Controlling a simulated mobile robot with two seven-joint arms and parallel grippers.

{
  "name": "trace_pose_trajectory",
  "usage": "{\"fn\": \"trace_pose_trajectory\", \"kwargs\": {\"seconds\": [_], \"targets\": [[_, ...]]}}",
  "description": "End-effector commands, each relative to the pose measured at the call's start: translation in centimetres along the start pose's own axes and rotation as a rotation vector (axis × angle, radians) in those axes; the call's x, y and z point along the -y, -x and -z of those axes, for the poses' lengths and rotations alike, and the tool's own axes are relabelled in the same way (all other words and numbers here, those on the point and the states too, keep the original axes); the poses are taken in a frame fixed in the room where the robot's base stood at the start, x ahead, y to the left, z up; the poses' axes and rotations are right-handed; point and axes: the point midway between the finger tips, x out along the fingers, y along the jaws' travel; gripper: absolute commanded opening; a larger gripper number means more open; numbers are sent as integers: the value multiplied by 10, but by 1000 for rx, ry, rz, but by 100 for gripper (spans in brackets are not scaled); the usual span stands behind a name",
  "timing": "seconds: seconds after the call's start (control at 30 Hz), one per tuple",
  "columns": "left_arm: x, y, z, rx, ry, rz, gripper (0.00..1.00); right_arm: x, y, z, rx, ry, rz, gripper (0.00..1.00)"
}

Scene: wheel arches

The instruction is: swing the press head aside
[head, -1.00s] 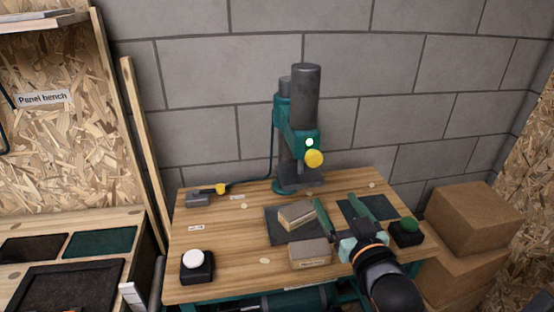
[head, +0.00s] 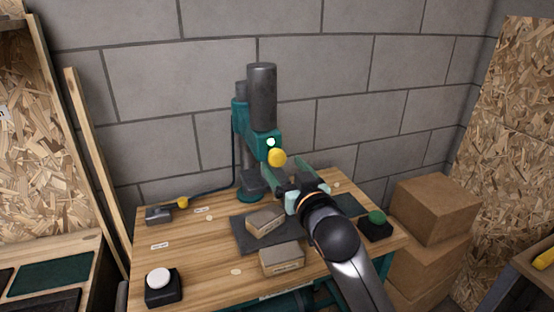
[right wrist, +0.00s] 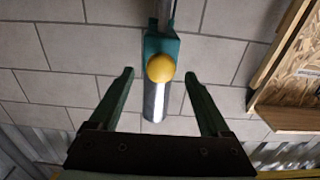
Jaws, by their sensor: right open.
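The press head (head: 262,97) is a dark grey cylinder on a teal body, standing on a column at the back of the wooden bench. It carries a yellow knob (head: 277,157) at its front and a small white-green light. In the right wrist view the yellow knob (right wrist: 160,68) shows in front of the teal body, framed between the fingers. My right gripper (head: 291,175) is open and empty, just below and right of the knob; it appears apart from the knob. Its two teal fingers (right wrist: 163,103) are spread wide in the wrist view. My left gripper is not in view.
On the bench (head: 205,262) lie two wooden blocks, one on a dark mat (head: 243,238). A white button box (head: 163,289) stands front left and a green button box (head: 375,229) right. Cardboard boxes (head: 435,208) are stacked beyond the right edge. A block wall stands behind.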

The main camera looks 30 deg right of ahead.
Motion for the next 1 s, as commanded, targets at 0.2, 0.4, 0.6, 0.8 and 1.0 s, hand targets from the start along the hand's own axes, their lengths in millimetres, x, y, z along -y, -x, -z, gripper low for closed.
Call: {"fn": "trace_pose_trajectory", "kwargs": {"seconds": [0.2, 0.4, 0.6, 0.8, 1.0], "targets": [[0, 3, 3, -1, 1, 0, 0, 0, -33, 0, 0, -1, 1, 81], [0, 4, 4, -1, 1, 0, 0, 0, -46, 0, 0, -1, 0, 81], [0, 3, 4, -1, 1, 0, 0, 0, -47, 0, -1, -1, 1, 81], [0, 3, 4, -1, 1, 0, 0, 0, -47, 0, 0, -1, 1, 70], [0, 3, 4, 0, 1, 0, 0, 0, -47, 0, 0, -1, 1, 47]]}}
